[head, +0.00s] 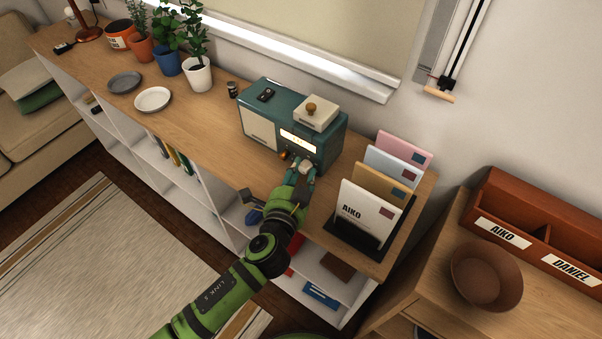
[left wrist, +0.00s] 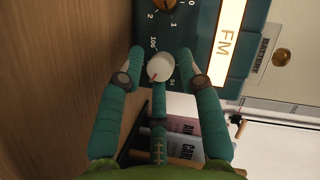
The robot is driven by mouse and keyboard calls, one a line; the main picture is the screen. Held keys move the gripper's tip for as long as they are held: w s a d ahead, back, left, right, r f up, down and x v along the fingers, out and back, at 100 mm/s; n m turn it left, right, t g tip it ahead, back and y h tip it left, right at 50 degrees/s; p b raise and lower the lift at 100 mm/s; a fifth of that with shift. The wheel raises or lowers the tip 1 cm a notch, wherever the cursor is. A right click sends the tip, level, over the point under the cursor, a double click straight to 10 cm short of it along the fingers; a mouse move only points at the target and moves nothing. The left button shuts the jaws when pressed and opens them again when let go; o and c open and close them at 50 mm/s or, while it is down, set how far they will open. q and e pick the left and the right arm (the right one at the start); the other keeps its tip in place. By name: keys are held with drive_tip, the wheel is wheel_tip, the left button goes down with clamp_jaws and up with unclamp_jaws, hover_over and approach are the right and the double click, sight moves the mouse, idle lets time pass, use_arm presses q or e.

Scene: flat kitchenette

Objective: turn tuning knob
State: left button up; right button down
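The teal radio (head: 331,140) stands on the wooden shelf top, with a cream speaker panel and a lit dial. In the left wrist view its pale tuning knob (left wrist: 160,67) has a small red mark and a printed number scale around it. My left gripper (head: 303,171) is at the radio's front. In the left wrist view its teal fingers (left wrist: 160,62) are spread around the knob, with small gaps visible on both sides. A brass knob (left wrist: 164,3) sits beside it on the radio. In the head view the gripper hides the tuning knob. My right gripper is not in view.
A letter rack (head: 350,236) with several envelopes stands close to the right of my left gripper. A small box with a brown knob (head: 316,114) and a dark object (head: 265,95) lie on the radio. Plates and potted plants stand farther left.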

use_arm(q)
drive_tip(key=shift+s, duration=0.4)
drive_tip(key=v, duration=1.1)
drive_tip(key=shift+a+r, duration=0.1)
